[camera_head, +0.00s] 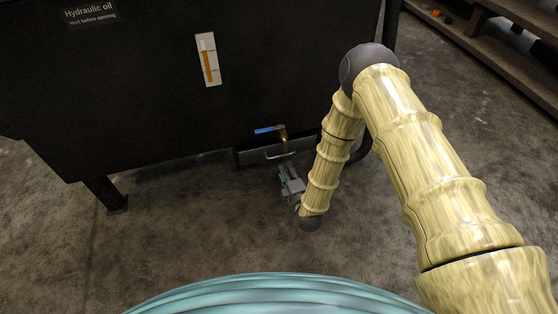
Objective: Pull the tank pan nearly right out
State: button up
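The tank pan (243,158) is a low dark tray under the front edge of the black hydraulic oil tank (130,100). Only its front part shows; the rest is hidden beneath the tank and behind my arm. A light bar handle (271,157) is on the pan's front. My gripper (286,166) is low over the floor, with its fingertips at or very near this handle. The gripper is small in the view, and I cannot tell whether its fingers are closed on the handle.
A brass tap with a blue lever (268,130) hangs from the tank just above the pan. A tank leg (108,195) stands at the left. Wooden shelving (500,45) is at the upper right. The concrete floor (190,225) in front of the pan is clear.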

aim_at(279, 156)
jog(key=shift+b+x, duration=2.25)
jog(key=shift+x, duration=2.95)
jog(key=shift+c, duration=0.2)
grip_shut()
